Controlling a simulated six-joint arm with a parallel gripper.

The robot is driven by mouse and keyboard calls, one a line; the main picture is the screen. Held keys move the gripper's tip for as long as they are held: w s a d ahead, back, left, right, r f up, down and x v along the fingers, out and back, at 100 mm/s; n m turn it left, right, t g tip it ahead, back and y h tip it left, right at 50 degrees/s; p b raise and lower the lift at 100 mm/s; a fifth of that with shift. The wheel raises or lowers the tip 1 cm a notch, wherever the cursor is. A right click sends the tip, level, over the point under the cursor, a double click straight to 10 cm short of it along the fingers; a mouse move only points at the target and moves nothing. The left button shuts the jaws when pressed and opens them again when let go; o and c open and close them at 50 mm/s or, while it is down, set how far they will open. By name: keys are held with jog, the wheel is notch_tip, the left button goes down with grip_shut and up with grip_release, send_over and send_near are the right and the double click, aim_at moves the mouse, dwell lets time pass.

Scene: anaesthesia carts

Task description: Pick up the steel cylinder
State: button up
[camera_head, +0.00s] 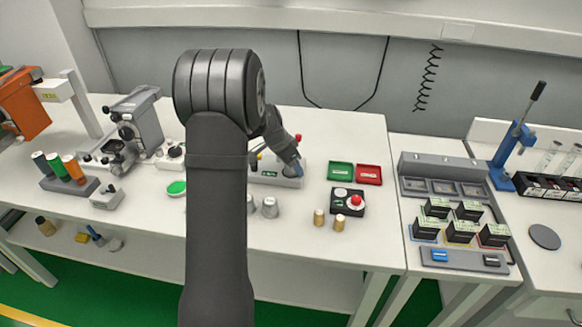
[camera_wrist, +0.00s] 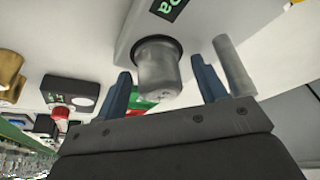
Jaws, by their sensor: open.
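A steel-grey cylinder (camera_wrist: 158,72) sits in a dark ring on a white device (camera_wrist: 135,30) with a green display, in the wrist view. My gripper (camera_wrist: 162,66) is open, with one blue-grey finger on each side of this cylinder; I cannot tell whether either touches it. A thinner grey rod (camera_wrist: 235,68) stands beside the right finger, outside the jaws. In the head view, my gripper (camera_head: 296,165) is at the right end of the white device (camera_head: 268,178), and the cylinder there is mostly hidden. Two more silver-grey cylinders (camera_head: 270,207) stand on the table in front of the device.
A black box with a red button (camera_head: 349,203), a green tray (camera_head: 341,171), a red tray (camera_head: 368,175) and two brass cylinders (camera_head: 329,219) are to the right. A grey machine (camera_head: 135,122) stands left. The table's back right is clear.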

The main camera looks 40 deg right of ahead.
jog(key=c, duration=1.3)
jog(key=shift+r, duration=0.15)
